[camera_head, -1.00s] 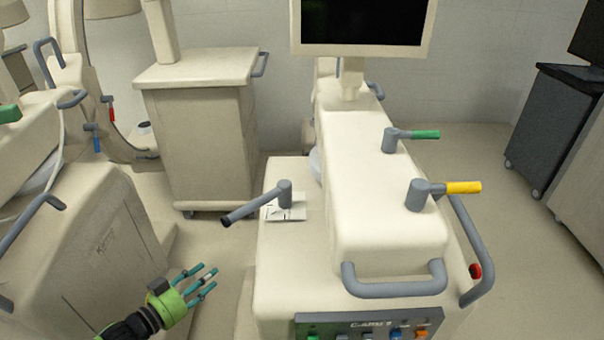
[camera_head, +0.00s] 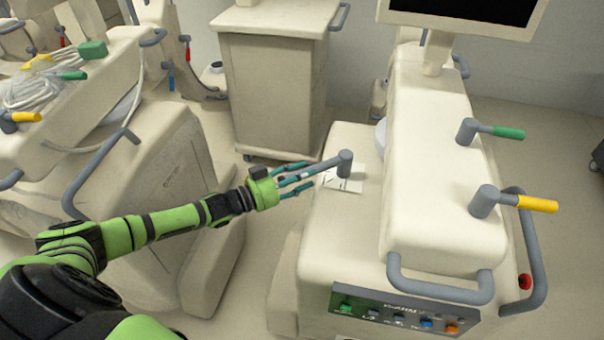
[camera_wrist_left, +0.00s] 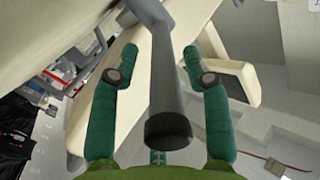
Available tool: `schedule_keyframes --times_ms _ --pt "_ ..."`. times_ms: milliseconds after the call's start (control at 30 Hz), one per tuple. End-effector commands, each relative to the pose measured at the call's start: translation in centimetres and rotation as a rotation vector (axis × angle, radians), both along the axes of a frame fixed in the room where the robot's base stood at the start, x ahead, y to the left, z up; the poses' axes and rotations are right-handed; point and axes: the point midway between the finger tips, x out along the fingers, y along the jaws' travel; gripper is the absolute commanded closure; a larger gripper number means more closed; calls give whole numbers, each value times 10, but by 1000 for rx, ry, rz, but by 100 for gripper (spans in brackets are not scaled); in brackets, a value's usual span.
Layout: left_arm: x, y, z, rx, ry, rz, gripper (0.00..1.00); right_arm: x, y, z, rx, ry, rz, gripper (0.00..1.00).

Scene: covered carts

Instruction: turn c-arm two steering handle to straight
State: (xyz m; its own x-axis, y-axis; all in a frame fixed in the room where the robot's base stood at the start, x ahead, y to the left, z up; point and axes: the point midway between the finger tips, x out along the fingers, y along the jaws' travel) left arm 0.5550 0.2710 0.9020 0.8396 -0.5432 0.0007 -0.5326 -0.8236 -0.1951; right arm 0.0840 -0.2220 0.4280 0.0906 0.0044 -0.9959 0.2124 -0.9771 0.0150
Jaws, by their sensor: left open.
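The steering handle (camera_head: 327,166) is a dark grey lever on a short upright post, on the left side of the cream C-arm cart (camera_head: 345,240). It points left and slightly toward me, over a white label (camera_head: 343,180). My left gripper (camera_head: 300,178) is at the lever's free end, its teal fingers open around it. In the left wrist view the lever (camera_wrist_left: 167,90) runs between the two open fingers (camera_wrist_left: 158,85), with a visible gap on each side. Whether any finger touches it cannot be told. My right gripper is not in view.
The cart also bears a green-tipped lever (camera_head: 508,132), a yellow-tipped lever (camera_head: 537,204), a grey front rail (camera_head: 440,290) and a button panel (camera_head: 400,312). A cream cabinet (camera_head: 275,90) stands behind. Another C-arm cart (camera_head: 150,190) stands at left. Floor shows between them.

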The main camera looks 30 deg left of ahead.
Motion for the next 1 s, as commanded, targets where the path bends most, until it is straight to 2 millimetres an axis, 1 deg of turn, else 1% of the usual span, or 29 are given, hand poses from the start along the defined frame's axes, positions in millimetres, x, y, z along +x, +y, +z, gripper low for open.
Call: schedule_keyframes --times_ms 233,267,300,367,1000 --pt "1 0 -1 1 1 0 52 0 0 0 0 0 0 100" --pt "1 0 0 1 1 0 60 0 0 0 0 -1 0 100" --pt "1 0 0 1 1 0 76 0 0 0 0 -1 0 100" --pt "1 0 0 1 1 0 100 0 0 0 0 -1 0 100" --pt "-1 -3 -1 -1 2 8 100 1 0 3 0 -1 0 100"
